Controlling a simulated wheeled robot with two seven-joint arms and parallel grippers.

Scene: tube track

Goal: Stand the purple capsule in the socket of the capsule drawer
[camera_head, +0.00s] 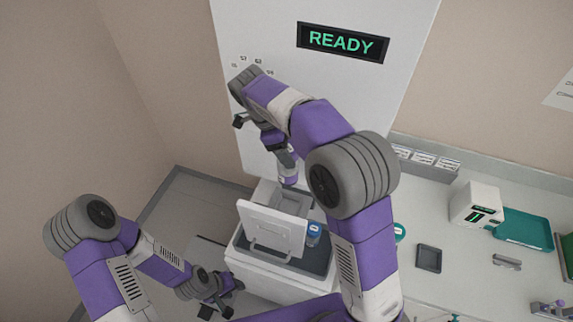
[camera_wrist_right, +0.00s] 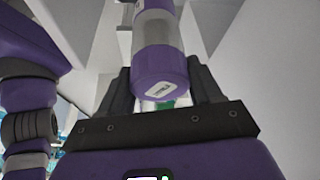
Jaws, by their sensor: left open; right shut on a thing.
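The purple capsule (camera_head: 289,174) hangs roughly upright below my right gripper (camera_head: 287,157), which is shut on it. In the right wrist view the capsule (camera_wrist_right: 158,62) shows a purple end with a white label and a clear grey middle between the dark fingers. The capsule drawer (camera_head: 272,232), with a white front and a handle, seems open below the capsule. Its grey inside shows just behind the front; I cannot make out the socket clearly. The capsule appears above the drawer, apart from it. My left gripper (camera_head: 217,296) is open and empty, low and left of the drawer.
A blue-capped container (camera_head: 313,232) stands right of the drawer front. A white wall panel with a READY display (camera_head: 343,42) rises behind. On the right counter are a dark square tray (camera_head: 429,258), a white device (camera_head: 476,205) and a teal tray (camera_head: 524,231).

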